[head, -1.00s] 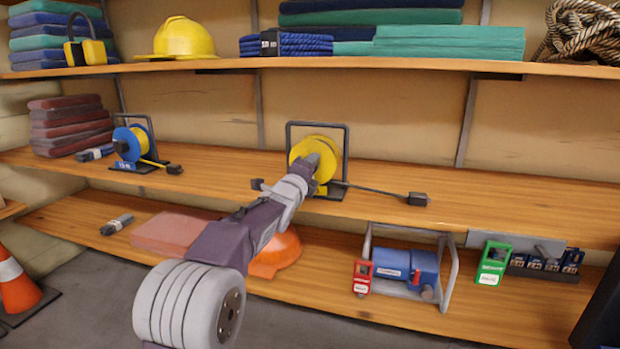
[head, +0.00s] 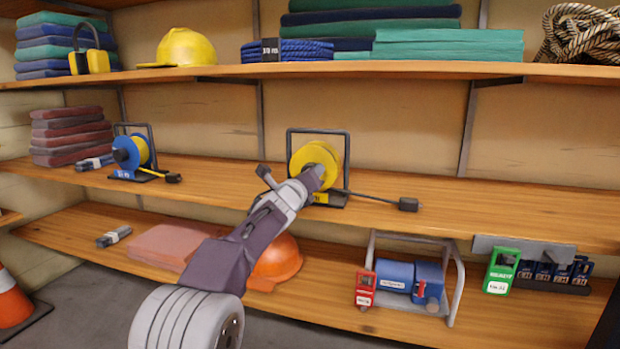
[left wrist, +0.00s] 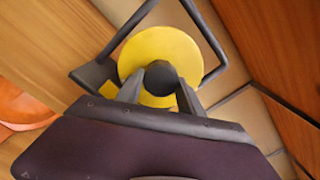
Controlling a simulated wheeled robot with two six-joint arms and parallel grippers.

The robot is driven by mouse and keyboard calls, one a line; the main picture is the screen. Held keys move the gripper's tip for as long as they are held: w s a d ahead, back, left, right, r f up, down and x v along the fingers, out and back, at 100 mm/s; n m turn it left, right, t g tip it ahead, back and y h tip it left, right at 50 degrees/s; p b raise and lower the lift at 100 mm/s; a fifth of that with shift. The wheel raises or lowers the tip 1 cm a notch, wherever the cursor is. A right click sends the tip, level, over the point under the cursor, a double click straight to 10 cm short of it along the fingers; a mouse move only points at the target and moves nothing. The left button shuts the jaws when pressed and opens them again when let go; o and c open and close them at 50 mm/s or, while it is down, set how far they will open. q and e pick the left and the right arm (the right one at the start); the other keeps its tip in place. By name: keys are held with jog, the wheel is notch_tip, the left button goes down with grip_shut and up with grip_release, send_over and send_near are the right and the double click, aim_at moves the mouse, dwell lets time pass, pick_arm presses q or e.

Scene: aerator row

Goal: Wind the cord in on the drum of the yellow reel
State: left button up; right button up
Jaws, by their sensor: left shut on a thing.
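The yellow reel (head: 308,153) stands in a dark frame on the middle shelf. Its black cord (head: 372,196) runs out to the right along the shelf to a dark plug (head: 408,204). My left gripper (head: 318,176) is in front of the lower part of the drum face. In the left wrist view, the fingers (left wrist: 160,88) are shut on a dark round crank knob (left wrist: 160,74) in front of the yellow disc. My arm and fingers hide part of the reel's lower left side. My right gripper is not in view.
A blue reel (head: 128,153) with yellow cord stands to the left on the same shelf. The upper shelf (head: 350,70) overhangs. Below are an orange helmet (head: 277,262) and a blue machine (head: 398,275) in a grey frame. The shelf right of the plug is clear.

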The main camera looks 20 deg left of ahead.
pick_arm(q)
jog(key=shift+f, duration=0.1)
dwell(0.3)
jog(key=o, duration=1.4)
jog(key=shift+s, duration=0.1)
jog(key=s+b, duration=0.2)
jog(key=s, duration=0.7)
jog(key=shift+a+b, duration=0.15)
jog(key=shift+b, duration=0.15)
